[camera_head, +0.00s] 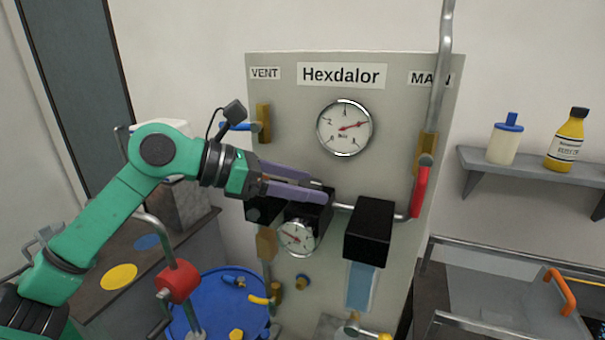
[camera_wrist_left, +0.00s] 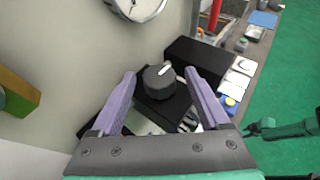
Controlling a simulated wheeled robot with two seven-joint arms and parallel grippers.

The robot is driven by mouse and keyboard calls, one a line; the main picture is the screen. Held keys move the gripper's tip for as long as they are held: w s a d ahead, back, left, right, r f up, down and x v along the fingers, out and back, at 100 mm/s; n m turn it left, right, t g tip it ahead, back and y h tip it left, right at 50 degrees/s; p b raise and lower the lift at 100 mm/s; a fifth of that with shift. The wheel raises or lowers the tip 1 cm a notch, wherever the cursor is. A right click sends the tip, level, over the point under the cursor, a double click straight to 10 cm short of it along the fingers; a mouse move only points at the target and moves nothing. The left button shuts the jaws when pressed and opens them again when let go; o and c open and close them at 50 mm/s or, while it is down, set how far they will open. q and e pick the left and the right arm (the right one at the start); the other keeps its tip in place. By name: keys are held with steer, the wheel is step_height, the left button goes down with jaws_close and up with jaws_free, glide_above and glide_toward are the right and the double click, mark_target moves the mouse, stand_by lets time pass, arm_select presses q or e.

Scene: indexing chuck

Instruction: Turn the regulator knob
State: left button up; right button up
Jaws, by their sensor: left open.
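The regulator knob (camera_wrist_left: 158,80) is a dark round knob with a white pointer mark, on top of a black block, in the left wrist view. My left gripper (camera_wrist_left: 160,74) is open, with one purple finger on each side of the knob and a visible gap to both. In the head view my left gripper (camera_head: 322,191) reaches in front of the panel, over the black regulator block (camera_head: 312,219); the knob itself is hidden there by the fingers. A small gauge (camera_head: 296,237) is below the block.
The Hexdalor panel (camera_head: 285,130) carries a large gauge (camera_head: 344,128), a second black block (camera_head: 369,232) and a red-handled pipe (camera_head: 419,190). A blue drum (camera_head: 215,300) and a red-knobbed post (camera_head: 178,282) stand below my left arm. A shelf (camera_head: 530,168) with bottles is at right.

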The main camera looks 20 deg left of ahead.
arm_select(q)
steer(key=shift+s+a, duration=0.3)
steer(key=shift+a, duration=0.2)
steer(key=c, duration=0.4)
steer(key=shift+d, duration=0.15)
jaws_close()
steer(key=shift+n+t+y, duration=0.3)
steer(key=shift+n+t, duration=0.1)
steer(key=shift+s+d+n+t+y, duration=0.1)
steer(key=shift+n+t+y, duration=0.3)
steer(key=shift+s+d+r+n+t+y, duration=0.1)
steer(key=shift+d+n+t+y, duration=0.05)
steer(key=shift+n+t+y, duration=0.6)
steer(key=shift+n, duration=0.45)
arm_select(e)
steer(key=shift+s+a+r, duration=0.2)
steer(key=shift+s+a, duration=0.25)
steer(key=shift+a, duration=0.25)
